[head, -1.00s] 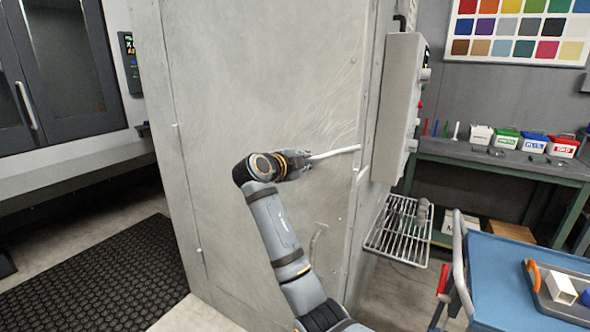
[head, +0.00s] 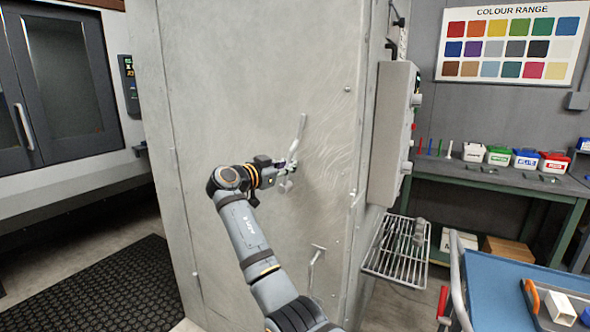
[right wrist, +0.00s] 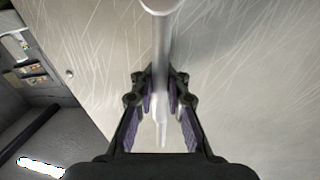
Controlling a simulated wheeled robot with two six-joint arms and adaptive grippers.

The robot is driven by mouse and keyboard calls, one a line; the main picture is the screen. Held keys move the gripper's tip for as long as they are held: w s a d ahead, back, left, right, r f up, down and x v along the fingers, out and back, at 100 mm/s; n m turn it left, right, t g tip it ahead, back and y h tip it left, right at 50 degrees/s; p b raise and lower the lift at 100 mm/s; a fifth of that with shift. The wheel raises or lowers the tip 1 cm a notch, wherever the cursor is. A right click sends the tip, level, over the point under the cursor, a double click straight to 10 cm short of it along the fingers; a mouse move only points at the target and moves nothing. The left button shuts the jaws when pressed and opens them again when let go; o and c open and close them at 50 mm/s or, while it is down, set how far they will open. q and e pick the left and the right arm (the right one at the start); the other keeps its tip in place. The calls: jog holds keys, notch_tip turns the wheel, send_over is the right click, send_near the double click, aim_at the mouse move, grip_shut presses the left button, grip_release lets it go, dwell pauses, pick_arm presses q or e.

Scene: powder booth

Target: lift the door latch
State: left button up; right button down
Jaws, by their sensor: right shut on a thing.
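The door latch (head: 302,130) is a pale metal lever on the grey booth door (head: 255,90). In the head view it stands steeply, close to upright, with its upper end leaning slightly right. My right gripper (head: 290,164) is at the lever, arm coming up from below. In the right wrist view the lever (right wrist: 161,55) runs down from a rounded end at the top edge to between the two dark fingers (right wrist: 160,100), which are shut on it. The fingers partly hide the lever in the head view. My left gripper is not in view.
A control box (head: 392,130) sits right of the door, with a wire rack (head: 397,248) below it. A smaller pull handle (head: 316,262) is low on the door. A blue cart (head: 500,270) stands at lower right. A bench (head: 490,182) with small bins is behind.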

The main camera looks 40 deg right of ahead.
jog(key=shift+w+a+n+h, duration=0.25)
jog(key=shift+w+n, duration=0.45)
jog(key=shift+n, duration=0.35)
jog(key=shift+w+a+n+h, duration=0.15)
jog(key=shift+w+a+n, duration=0.2)
jog(key=shift+w+n, duration=0.5)
jog(key=shift+s+n, duration=0.2)
jog(key=shift+n, duration=0.1)
jog(key=c, duration=1.7)
grip_release()
jog(key=shift+o, duration=0.3)
jog(key=shift+w+a, duration=0.1)
jog(key=s+a, duration=0.2)
jog(key=a, duration=0.9)
jog(key=shift+s+a+f, duration=0.15)
jog(key=shift+a, duration=0.25)
